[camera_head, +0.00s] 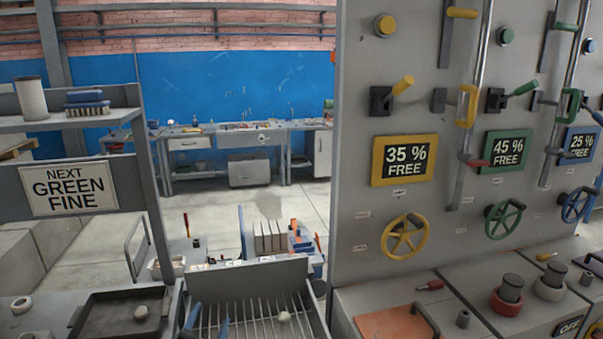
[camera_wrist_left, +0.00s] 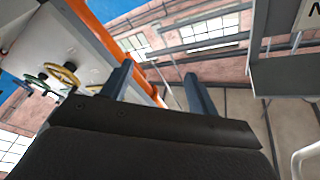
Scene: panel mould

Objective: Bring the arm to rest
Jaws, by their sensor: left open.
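My left gripper (camera_head: 208,320) shows at the bottom edge of the head view, with two blue fingers apart over the slatted metal tray (camera_head: 262,279). Most of the gripper and its arm are below the frame. In the left wrist view its two fingers (camera_wrist_left: 157,70) are spread, with nothing between them. They point at an upper brick wall with windows, and an orange bar lies beyond the left finger. My right gripper is in neither view.
A grey panel (camera_head: 350,240) with levers, handwheels and signs fills the right. A dark tray (camera_head: 90,304) with a pale lump stands at lower left, under a shelf (camera_head: 110,119) with a "NEXT GREEN FINE" sign (camera_head: 68,188). Open floor (camera_head: 316,200) lies behind.

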